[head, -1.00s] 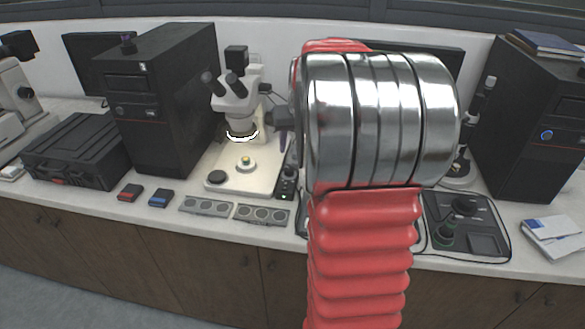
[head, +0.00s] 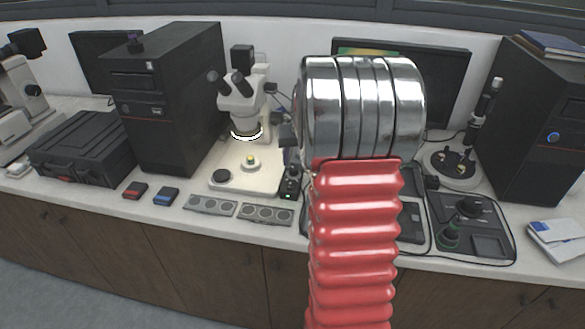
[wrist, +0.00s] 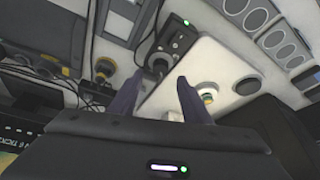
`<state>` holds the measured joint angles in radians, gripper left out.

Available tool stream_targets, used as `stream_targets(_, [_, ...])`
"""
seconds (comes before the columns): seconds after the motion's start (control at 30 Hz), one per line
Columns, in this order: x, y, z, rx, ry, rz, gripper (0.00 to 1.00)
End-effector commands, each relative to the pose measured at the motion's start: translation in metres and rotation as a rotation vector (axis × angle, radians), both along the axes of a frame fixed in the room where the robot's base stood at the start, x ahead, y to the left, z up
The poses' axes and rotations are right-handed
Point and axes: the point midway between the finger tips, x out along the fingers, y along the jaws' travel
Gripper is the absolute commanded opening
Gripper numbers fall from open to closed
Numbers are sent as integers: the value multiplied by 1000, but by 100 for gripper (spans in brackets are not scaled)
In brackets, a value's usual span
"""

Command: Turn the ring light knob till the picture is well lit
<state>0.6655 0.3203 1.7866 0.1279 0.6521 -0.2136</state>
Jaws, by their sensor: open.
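The ring light control box (head: 290,188) is a small dark box beside the right edge of the microscope base, with a green lamp. In the wrist view the box (wrist: 176,36) shows its lit green lamp and a dark round knob (wrist: 159,63) at its near end. My gripper (wrist: 160,77) is open, its two purple fingers pointing at the knob, which shows between the tips; contact cannot be told. The ring light (head: 246,136) glows white under the microscope head (head: 240,98). The monitor (head: 447,85) is partly hidden by my arm; only a coloured strip of its picture shows.
The microscope base (head: 225,171) carries a yellow specimen (head: 250,160) and a black disc. Grey socket strips (head: 265,214) lie in front. A black computer tower (head: 165,105) stands left. Cables and a dark control panel (head: 470,228) lie right of my arm.

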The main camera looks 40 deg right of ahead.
Motion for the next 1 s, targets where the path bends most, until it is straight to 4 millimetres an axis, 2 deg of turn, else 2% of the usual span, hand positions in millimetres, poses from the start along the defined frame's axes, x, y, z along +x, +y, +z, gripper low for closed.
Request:
stream_targets(0.2, [11,-4,-31,2,3,1,44])
stream_targets(0.4, [19,-8,-49,1,1,2,44])
stream_targets(0.8, [21,-9,-54,0,0,2,44])
stream_targets(1.0, [21,-9,-54,0,0,3,29])
